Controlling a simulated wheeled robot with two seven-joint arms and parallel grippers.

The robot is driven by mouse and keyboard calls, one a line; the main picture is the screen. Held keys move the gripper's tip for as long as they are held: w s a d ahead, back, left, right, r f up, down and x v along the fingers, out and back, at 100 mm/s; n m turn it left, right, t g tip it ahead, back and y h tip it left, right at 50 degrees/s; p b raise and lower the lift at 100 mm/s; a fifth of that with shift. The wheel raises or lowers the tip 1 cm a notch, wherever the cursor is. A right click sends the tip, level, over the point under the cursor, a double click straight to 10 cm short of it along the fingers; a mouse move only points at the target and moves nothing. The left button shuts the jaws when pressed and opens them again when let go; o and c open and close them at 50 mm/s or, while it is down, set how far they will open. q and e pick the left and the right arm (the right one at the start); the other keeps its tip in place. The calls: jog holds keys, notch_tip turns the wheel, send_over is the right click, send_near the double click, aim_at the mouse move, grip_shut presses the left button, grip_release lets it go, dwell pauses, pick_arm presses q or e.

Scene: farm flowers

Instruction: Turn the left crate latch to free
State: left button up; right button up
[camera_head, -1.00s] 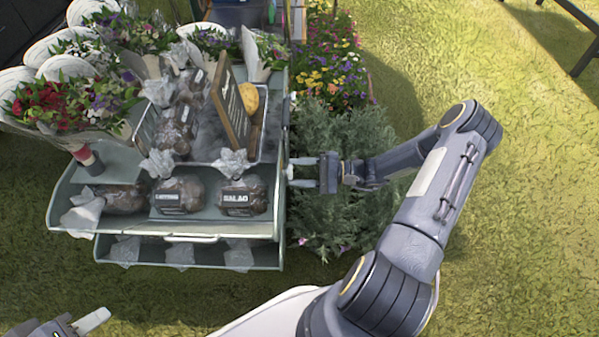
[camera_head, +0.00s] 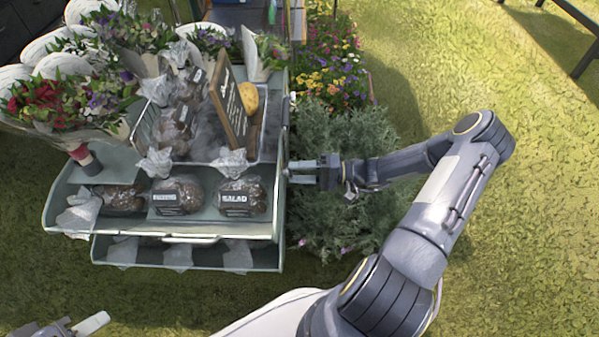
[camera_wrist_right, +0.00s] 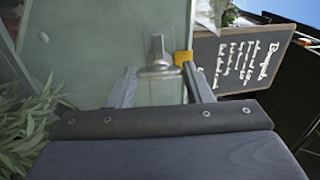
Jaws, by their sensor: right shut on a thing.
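A small metal latch (camera_wrist_right: 158,52) sits on the flat grey-green side panel (camera_wrist_right: 95,45) of the stand, with a yellow piece beside it in the right wrist view. My right gripper (camera_head: 292,172) is at the right side of the stand (camera_head: 180,237) in the head view, and its fingers are closed around the latch. The right wrist view shows the latch between its two fingers (camera_wrist_right: 162,88). The head view hides the latch itself. My left gripper (camera_head: 75,326) is at the bottom left, partly cut off, away from the stand.
Leafy grey-green plants (camera_head: 345,150) grow beside the stand under my right forearm. Bagged produce (camera_head: 178,196), bouquets (camera_head: 70,100) and a small chalkboard sign (camera_head: 232,108) stand on the stand. The grass (camera_head: 530,200) to the right is open.

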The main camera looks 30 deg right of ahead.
dwell(0.4)
jog(key=o, duration=1)
jog(key=shift+d, duration=0.1)
jog(key=p+v, duration=0.2)
jog(key=v, duration=0.5)
jog(key=shift+s+d, duration=0.25)
jog(key=shift+d, duration=0.05)
